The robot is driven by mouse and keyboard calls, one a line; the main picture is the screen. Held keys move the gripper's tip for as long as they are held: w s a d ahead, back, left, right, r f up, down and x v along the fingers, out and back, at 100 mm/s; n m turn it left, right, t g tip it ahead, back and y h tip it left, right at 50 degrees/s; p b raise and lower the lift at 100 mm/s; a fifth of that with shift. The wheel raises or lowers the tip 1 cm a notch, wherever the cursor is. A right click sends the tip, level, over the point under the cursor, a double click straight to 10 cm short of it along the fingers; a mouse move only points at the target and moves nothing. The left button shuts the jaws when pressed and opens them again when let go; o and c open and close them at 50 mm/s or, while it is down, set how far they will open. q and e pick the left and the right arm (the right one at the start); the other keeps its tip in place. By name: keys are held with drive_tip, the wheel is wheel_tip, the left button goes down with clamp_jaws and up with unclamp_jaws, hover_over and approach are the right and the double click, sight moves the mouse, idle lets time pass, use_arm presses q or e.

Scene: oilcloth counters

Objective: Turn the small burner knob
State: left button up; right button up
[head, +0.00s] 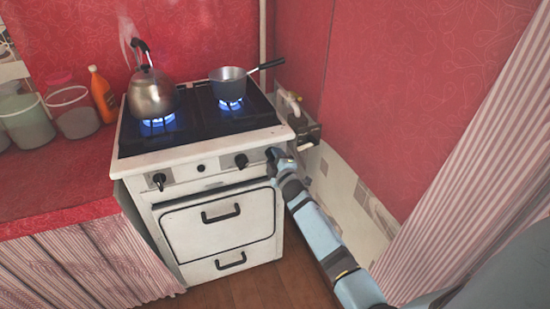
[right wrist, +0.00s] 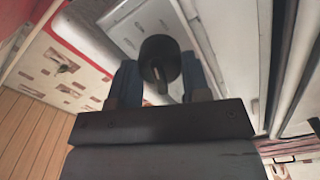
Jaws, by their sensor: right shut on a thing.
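The white stove (head: 190,221) has black knobs on its front panel. One knob (head: 159,180) is at the left, a small one (head: 201,168) near the middle, and another (head: 241,160) right of that. My right gripper (head: 273,154) is at the panel's right end, its arm reaching in from the lower right. In the right wrist view its two blue fingers are shut on a round black knob (right wrist: 160,60), one on each side. The gripper mostly hides this knob in the head view. Blue flames burn under the kettle (head: 152,95) and the saucepan (head: 229,86). My left gripper is not in view.
The kettle steams on the left burner; the saucepan's handle points right. Jars (head: 72,112) and an orange bottle (head: 102,95) stand on the red counter (head: 60,180) at left. A red wall (head: 400,100) and striped curtain (head: 470,160) are at right.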

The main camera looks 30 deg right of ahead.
drive_tip(key=shift+m+p, duration=0.7)
drive_tip(key=shift+m, duration=1.5)
drive_tip(key=o, duration=0.9)
drive_tip(key=shift+s, duration=0.1)
